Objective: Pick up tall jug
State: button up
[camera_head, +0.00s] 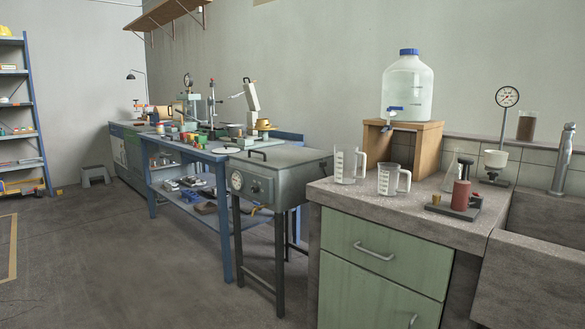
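Two clear measuring jugs with white handles stand upright on the concrete bench (455,222). The left jug (345,168) looks the taller and slimmer. Its handle points right. The shorter jug (388,181) stands just to its right and a little nearer, with its handle also to the right. The two stand close together with a small gap. Both look empty. My gripper is not in view.
A wooden stand (428,146) with a large water bottle (408,88) is behind the jugs. A red device (461,195), a gauge (507,97) and a sink (535,255) are to the right. A grey metal cabinet (272,180) adjoins on the left. Floor in front is clear.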

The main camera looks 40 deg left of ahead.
aim_at(345, 156)
jog(key=u, duration=1.2)
jog(key=k, duration=0.6)
jog(key=u, duration=0.9)
jog(key=i, duration=1.15)
jog(key=u, duration=0.55)
jog(key=i, duration=1.4)
jog(key=z, duration=1.2)
jog(key=i, duration=0.8)
jog(key=z, duration=0.65)
